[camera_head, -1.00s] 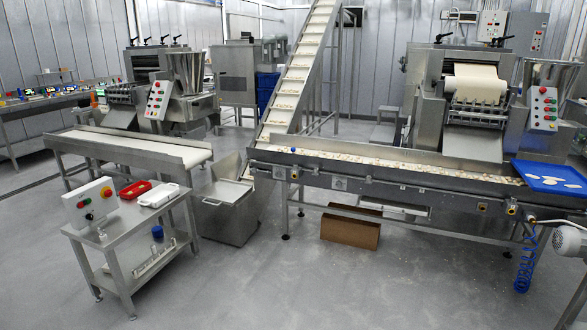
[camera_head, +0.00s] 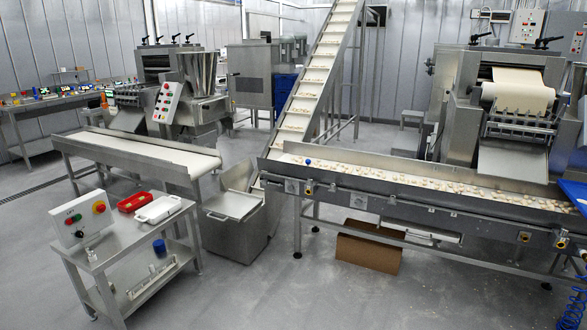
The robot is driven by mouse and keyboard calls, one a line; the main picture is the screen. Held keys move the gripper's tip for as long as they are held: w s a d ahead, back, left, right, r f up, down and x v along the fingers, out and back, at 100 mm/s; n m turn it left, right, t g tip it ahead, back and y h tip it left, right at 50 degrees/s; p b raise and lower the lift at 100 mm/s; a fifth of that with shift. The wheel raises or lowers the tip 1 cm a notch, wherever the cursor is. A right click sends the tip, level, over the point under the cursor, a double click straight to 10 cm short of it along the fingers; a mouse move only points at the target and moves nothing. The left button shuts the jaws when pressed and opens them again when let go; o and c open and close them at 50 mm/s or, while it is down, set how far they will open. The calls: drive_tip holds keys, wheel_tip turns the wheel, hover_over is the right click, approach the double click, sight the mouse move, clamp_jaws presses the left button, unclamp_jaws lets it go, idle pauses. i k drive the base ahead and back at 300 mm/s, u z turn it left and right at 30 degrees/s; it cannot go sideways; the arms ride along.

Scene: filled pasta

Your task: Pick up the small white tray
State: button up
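The small white tray (camera_head: 158,209) lies on the top of a small steel table (camera_head: 110,255) at the lower left. It is long and shallow, with a handle-like end. A red tray (camera_head: 133,202) sits just to its left. My gripper is not in view.
On the small table stand a white control box with buttons (camera_head: 82,220) and, on or near its lower level, a blue cylinder (camera_head: 159,247). A belt conveyor (camera_head: 140,151) runs behind it. A steel hopper (camera_head: 234,210) and long pasta conveyor (camera_head: 400,190) stand right. Grey floor (camera_head: 260,295) is clear in front.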

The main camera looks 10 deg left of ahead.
sight(156, 212)
drive_tip(key=u, duration=0.15)
drive_tip(key=i, duration=0.85)
drive_tip(key=u, duration=0.55)
drive_tip(key=i, duration=0.75)
drive_tip(key=u, duration=0.75)
drive_tip(key=i, duration=0.5)
drive_tip(key=u, duration=1.1)
drive_tip(key=i, duration=1.05)
drive_tip(key=u, duration=0.45)
